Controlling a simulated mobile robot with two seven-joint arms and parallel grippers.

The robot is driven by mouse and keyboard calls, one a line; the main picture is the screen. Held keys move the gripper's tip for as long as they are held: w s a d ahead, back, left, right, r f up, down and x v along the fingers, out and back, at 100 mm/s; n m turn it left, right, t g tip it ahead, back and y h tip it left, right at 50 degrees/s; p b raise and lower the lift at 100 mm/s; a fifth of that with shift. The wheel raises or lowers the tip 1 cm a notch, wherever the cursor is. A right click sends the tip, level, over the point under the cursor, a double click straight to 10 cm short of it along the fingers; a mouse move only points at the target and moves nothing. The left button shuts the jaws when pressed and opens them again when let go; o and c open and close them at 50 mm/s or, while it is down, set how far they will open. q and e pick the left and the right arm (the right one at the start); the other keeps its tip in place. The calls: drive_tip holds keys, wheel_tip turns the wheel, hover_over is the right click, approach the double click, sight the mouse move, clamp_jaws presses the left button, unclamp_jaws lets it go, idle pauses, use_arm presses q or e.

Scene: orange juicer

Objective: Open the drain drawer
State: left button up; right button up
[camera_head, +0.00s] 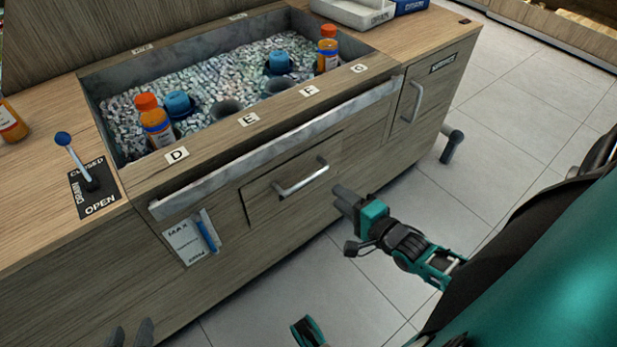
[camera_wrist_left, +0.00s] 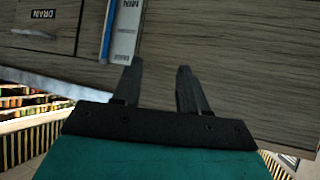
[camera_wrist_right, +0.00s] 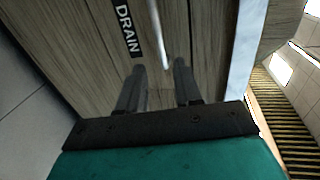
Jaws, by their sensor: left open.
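The drain drawer (camera_head: 262,205) is a wooden front in the middle of the cabinet face, with a silver bar handle (camera_head: 302,180). It looks flush with the cabinet. My right gripper (camera_head: 343,198) is just right of the handle in the head view. In the right wrist view, its fingers (camera_wrist_right: 160,68) are open and empty, near the handle (camera_wrist_right: 158,35) and the black DRAIN label (camera_wrist_right: 128,31). My left gripper (camera_head: 130,337) is open and empty low at the left, facing the cabinet. The drawer handle (camera_wrist_left: 34,33) and DRAIN label show upside down in the left wrist view.
A metal rail (camera_head: 280,140) juts out above the drawer. A MAX gauge (camera_head: 188,242) is left of the drawer, and a door handle (camera_head: 413,102) is to the right. A blue-knobbed drain lever (camera_head: 70,150) stands on top. Tiled floor (camera_head: 510,115) is free at the right.

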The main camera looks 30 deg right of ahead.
sight(313, 178)
drive_tip(key=b+x, duration=0.3)
drive_tip(key=x, duration=0.8)
drive_tip(key=shift+w+f+b, duration=0.15)
drive_tip(key=shift+w+b, duration=0.1)
drive_tip(key=shift+b, duration=0.15)
use_arm(q)
drive_tip(key=shift+w+d+f, duration=0.15)
drive_tip(key=shift+d+f, duration=0.6)
drive_tip(key=shift+f, duration=0.2)
drive_tip(key=shift+w+a+h, duration=0.1)
drive_tip(key=shift+a+h, duration=0.05)
drive_tip(key=shift+h, duration=0.15)
use_arm(e)
clamp_jaws()
